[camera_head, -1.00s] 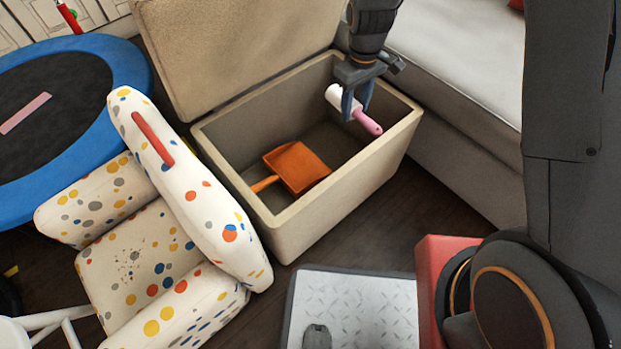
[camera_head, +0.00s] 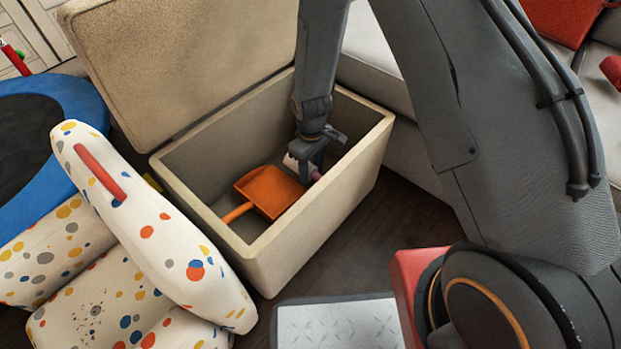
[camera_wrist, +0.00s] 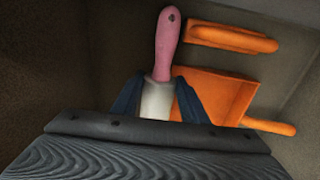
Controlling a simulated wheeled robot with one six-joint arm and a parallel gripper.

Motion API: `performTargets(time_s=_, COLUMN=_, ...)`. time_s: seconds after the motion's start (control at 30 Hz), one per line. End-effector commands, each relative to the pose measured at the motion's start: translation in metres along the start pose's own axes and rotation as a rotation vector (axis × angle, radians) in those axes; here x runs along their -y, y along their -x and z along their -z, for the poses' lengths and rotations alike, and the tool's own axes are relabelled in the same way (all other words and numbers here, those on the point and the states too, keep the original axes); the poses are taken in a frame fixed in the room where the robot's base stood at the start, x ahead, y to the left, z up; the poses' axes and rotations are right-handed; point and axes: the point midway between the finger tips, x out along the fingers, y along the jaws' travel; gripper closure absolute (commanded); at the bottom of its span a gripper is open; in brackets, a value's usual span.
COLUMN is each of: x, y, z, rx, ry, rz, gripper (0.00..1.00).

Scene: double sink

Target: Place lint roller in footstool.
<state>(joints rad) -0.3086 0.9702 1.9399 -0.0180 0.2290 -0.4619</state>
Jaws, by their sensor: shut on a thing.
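The footstool (camera_head: 262,247) is a beige storage box with its padded lid (camera_head: 185,60) raised at the back. My gripper (camera_head: 309,172) is down inside it, on the right side of the cavity. It is shut on the lint roller (camera_head: 290,161), which is mostly hidden behind the fingers in the head view. In the wrist view the roller's pink handle (camera_wrist: 167,45) points up, and its white part (camera_wrist: 157,100) lies between the two dark fingers. Whether the roller touches the floor of the box is unclear.
An orange dustpan (camera_head: 270,192) lies in the footstool, left of my gripper; it also shows in the wrist view (camera_wrist: 222,95). A dotted armchair (camera_head: 150,220) stands close at the left. A patterned grey platform (camera_head: 340,325) lies in front.

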Motion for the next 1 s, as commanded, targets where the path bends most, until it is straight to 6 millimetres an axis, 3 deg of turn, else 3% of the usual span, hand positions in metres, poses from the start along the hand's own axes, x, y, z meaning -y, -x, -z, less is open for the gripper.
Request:
performTargets(time_s=0.03, x=0.0, y=-0.012, z=0.0, rx=0.002, ry=0.0, rz=0.001, gripper=0.81)
performTargets(time_s=0.2, x=0.0, y=-0.035, z=0.0, rx=0.001, ry=0.001, rz=0.001, gripper=0.81)
performTargets(time_s=0.6, x=0.0, y=-0.038, z=0.0, rx=0.0, ry=0.001, rz=0.0, gripper=0.81)
performTargets(time_s=0.63, x=0.0, y=-0.038, z=0.0, rx=0.0, ry=0.0, rz=0.0, gripper=0.59)
performTargets(time_s=0.73, x=0.0, y=-0.038, z=0.0, rx=0.0, ry=0.0, rz=0.0, gripper=0.42)
performTargets(time_s=1.0, x=0.0, y=-0.038, z=0.0, rx=0.0, ry=0.0, rz=0.0, gripper=0.42)
